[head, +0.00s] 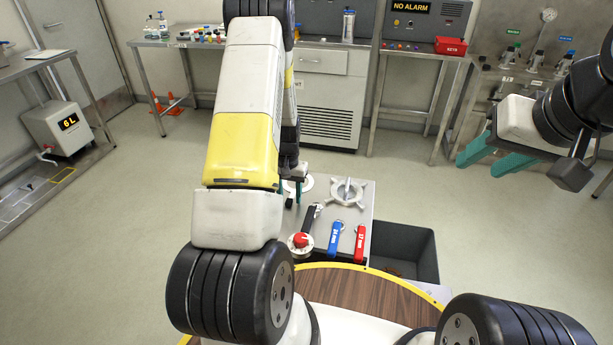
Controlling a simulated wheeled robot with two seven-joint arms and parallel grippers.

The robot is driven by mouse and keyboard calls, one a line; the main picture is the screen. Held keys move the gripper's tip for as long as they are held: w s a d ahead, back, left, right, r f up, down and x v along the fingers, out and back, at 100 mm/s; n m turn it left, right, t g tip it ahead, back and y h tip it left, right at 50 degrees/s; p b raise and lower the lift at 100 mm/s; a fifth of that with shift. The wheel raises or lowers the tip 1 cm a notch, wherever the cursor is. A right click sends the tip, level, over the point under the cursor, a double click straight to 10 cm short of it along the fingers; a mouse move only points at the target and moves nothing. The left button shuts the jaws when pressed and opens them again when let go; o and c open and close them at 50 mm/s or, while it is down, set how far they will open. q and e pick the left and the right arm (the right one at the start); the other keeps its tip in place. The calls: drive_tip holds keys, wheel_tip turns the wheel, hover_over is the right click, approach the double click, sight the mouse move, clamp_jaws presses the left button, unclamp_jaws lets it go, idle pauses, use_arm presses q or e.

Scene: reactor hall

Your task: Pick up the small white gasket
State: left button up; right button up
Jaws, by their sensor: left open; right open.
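A flat white round piece (307,184) shows at the back left of the grey work top (364,210). It may be the white gasket, but my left gripper and arm hide much of it. My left gripper (294,199) is over that corner of the work top, its teal fingers pointing down and apart. Whether they touch anything is hidden. My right gripper (480,166) is open and empty, held up at the right, well away from the work top.
The work top also bears a pale metal handwheel-like part (347,192), a red knob (301,240), a blue-handled tool (335,238) and a red-handled tool (360,242). A dark open bin (418,238) stands at its right.

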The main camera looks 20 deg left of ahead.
use_arm(q)
drive_tip(key=shift+f, duration=0.2)
clamp_jaws()
idle(1.3)
